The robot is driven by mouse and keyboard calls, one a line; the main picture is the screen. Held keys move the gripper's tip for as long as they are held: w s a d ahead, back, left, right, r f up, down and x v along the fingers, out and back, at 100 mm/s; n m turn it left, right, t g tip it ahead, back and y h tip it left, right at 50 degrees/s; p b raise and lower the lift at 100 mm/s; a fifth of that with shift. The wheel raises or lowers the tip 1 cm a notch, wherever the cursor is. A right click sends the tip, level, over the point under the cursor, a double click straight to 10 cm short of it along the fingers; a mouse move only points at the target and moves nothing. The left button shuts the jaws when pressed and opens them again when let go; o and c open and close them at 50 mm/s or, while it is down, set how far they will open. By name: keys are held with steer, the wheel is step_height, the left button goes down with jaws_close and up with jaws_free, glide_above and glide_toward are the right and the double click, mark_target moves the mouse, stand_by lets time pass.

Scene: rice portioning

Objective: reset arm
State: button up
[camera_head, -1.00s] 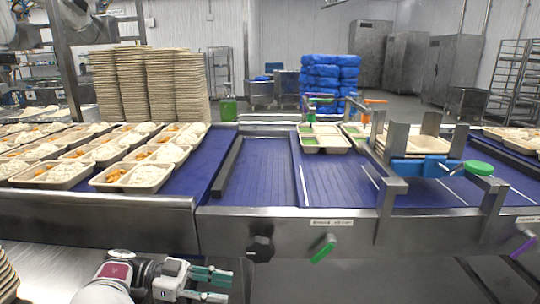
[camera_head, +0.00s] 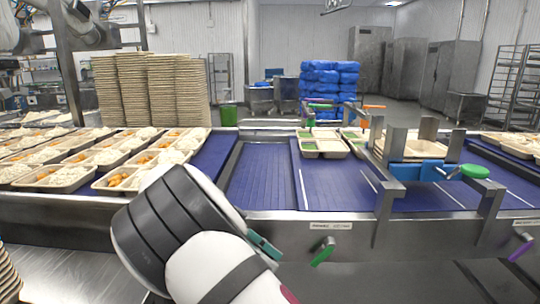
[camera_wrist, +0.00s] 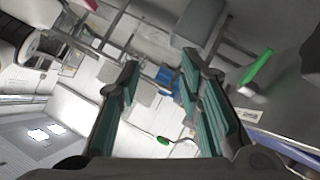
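My gripper (camera_wrist: 158,95) shows in the wrist view with its two teal-padded fingers spread apart and nothing between them. In the head view my arm fills the lower middle, in front of the conveyor's front edge. There only a small teal part of my gripper (camera_head: 264,246) shows past the arm; the rest is hidden.
Filled trays (camera_head: 62,178) cover the left belt. A blue belt (camera_head: 262,178) lies empty in the middle, with a few trays (camera_head: 325,148) farther right. Tall tray stacks (camera_head: 150,88) stand behind. A green-handled lever (camera_head: 322,251) sticks out at the front rail.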

steer(key=s+d+r+n+y, duration=0.8)
steer(key=s+d+r, duration=0.45)
steer(key=d, duration=0.45)
steer(key=s+d+f+n+t+y, duration=0.1)
steer(key=s+d+n+t+y, duration=0.2)
steer(key=s, duration=0.7)
steer(key=s+f+n+t, duration=0.1)
steer(key=s+n+t, duration=0.3)
steer(key=s, duration=0.6)
step_height(320, 180, up, 17)
steer(key=t+p, duration=0.1)
steer(key=p, duration=1.4)
steer(key=shift+w+n+t+p, duration=0.3)
steer(key=shift+w+n, duration=0.1)
